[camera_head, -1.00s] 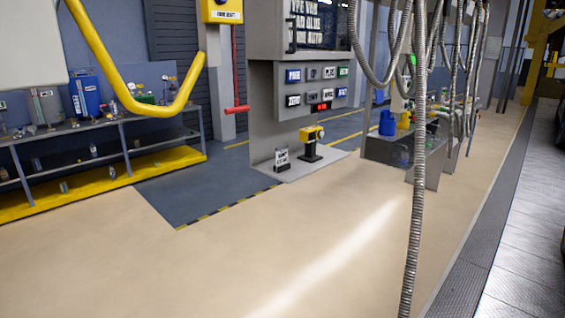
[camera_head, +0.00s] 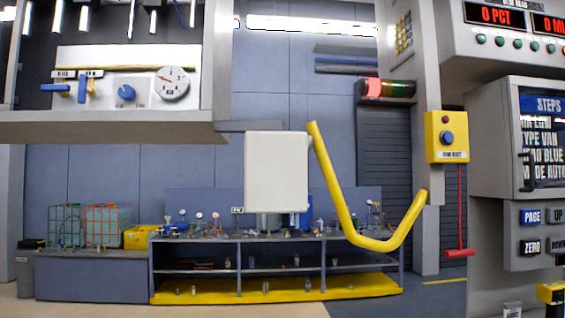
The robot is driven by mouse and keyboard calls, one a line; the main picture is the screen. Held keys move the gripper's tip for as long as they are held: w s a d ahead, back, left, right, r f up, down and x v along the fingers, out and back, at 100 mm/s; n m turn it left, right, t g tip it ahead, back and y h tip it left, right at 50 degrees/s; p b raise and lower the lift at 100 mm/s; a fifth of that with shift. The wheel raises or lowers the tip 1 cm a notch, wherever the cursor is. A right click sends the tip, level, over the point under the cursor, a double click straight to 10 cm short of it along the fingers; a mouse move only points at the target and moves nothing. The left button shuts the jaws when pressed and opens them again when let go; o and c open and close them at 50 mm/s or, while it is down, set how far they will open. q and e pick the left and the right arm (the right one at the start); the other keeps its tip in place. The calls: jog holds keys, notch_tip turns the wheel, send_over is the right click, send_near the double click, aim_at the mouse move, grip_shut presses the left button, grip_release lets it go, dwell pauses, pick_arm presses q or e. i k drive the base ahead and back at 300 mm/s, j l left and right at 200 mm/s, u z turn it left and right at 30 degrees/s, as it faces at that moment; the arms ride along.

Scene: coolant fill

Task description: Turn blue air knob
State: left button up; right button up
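A round blue knob (camera_head: 126,93) sits on a pale panel (camera_head: 112,57) inside the grey cabinet at the upper left. A small label lies below the knob, too small to read surely. To its right is a round white dial gauge (camera_head: 172,83) with a red needle. To its left are two blue valve handles (camera_head: 82,90) on brass-coloured fittings, under small tags. Another blue knob (camera_head: 446,138) is on a yellow box marked "HAND RESET" at the right. Neither of my grippers is in view, and nothing touches the knobs.
The cabinet's grey lower ledge (camera_head: 105,127) juts out under the panel. A bent yellow pipe (camera_head: 335,190) and a white box (camera_head: 277,172) hang mid-view. A grey control console (camera_head: 490,95) stands at right. A workbench (camera_head: 270,240) with a yellow base lines the back.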

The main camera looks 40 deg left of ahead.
aim_at(125, 92)
jog(key=u, duration=1.35)
jog(key=i, duration=0.35)
